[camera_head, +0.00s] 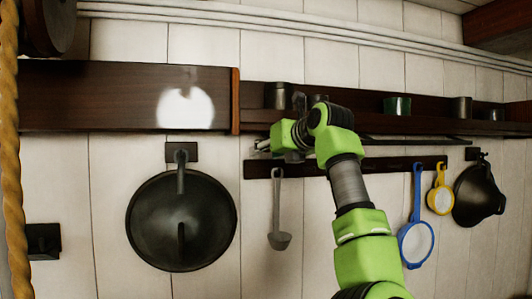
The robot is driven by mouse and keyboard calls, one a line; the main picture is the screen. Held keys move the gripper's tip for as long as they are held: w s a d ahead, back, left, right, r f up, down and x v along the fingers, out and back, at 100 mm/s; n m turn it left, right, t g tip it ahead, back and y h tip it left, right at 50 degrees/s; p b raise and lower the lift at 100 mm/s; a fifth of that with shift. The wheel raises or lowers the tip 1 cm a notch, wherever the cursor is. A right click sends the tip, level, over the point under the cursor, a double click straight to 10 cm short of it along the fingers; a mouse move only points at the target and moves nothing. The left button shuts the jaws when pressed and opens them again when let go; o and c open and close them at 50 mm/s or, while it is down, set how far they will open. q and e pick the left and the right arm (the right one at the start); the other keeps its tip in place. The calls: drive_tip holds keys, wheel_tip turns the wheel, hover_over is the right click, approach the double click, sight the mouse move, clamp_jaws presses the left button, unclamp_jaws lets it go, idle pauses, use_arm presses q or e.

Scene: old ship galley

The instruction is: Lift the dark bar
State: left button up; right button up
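A long dark bar (390,163) runs level along the white plank wall, below the shelf. A ladle hangs from its left part, and my arm covers a stretch of its middle. I cannot tell whether it is loose or fixed to the wall.
A dark shelf (440,126) with cups and tins runs above. A dark wooden panel (100,97) is at the left. A large pan (180,222), the ladle (279,240), blue (416,243) and yellow (440,200) utensils, and a dark pan (478,195) hang around. A rope (10,160) is far left.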

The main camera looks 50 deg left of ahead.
use_arm(q)
drive_tip(key=v, duration=1.1)
drive_tip(key=shift+s+d+r, duration=0.1)
